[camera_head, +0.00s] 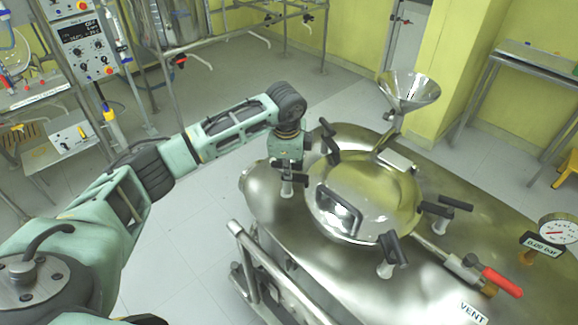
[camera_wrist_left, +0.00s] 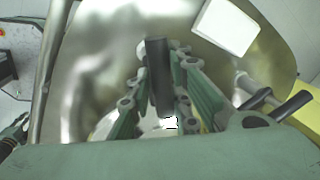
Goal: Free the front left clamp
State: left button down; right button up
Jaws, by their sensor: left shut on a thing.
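The front left clamp (camera_head: 287,187) sits at the left edge of the round steel lid (camera_head: 375,185) in the head view; its upper part is mostly hidden by my gripper. My left gripper (camera_head: 289,166) comes down on it from above and is shut on its black handle. In the left wrist view the black handle (camera_wrist_left: 158,75) stands between the two green fingers of the left gripper (camera_wrist_left: 160,85). Other black-handled clamps stand at the lid's back left (camera_head: 328,141), right (camera_head: 438,208) and front (camera_head: 391,254).
A steel funnel (camera_head: 408,90) rises behind the lid. A red-handled valve (camera_head: 500,281) and a pressure gauge (camera_head: 557,230) stand at the right. A tubular rail (camera_head: 262,262) runs along the reactor's front left. The floor to the left is clear.

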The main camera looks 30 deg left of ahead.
pick_arm(q)
jog(key=shift+w+r, duration=0.1)
jog(key=shift+a+m+b, duration=0.1)
jog(key=shift+m+b, duration=0.3)
jog(key=m+b, duration=0.2)
jog(key=m, duration=0.2)
jog(key=shift+h+b, duration=0.3)
jog(key=shift+h, duration=0.1)
jog(key=m+b, duration=0.1)
jog(key=m, duration=0.3)
jog(key=shift+r+h+b, duration=0.15)
jog(key=shift+h+b, duration=0.25)
jog(key=m+b, duration=0.1)
jog(key=m, duration=0.3)
jog(key=shift+a+h, duration=0.1)
jog(key=shift+h, duration=0.2)
jog(key=shift+s+m+g+h+b, duration=0.15)
jog(key=shift+m+g, duration=0.1)
jog(key=shift+m, duration=0.9)
jog(key=shift+s+m+g+h+b, duration=0.15)
jog(key=shift+m+g, duration=0.1)
jog(key=shift+m, duration=0.9)
pick_arm(e)
notch_tip(320, 180, down, 7)
jog(key=shift+w+a+r, duration=0.15)
jog(key=shift+w, duration=0.25)
pick_arm(q)
jog(key=shift+r, duration=0.1)
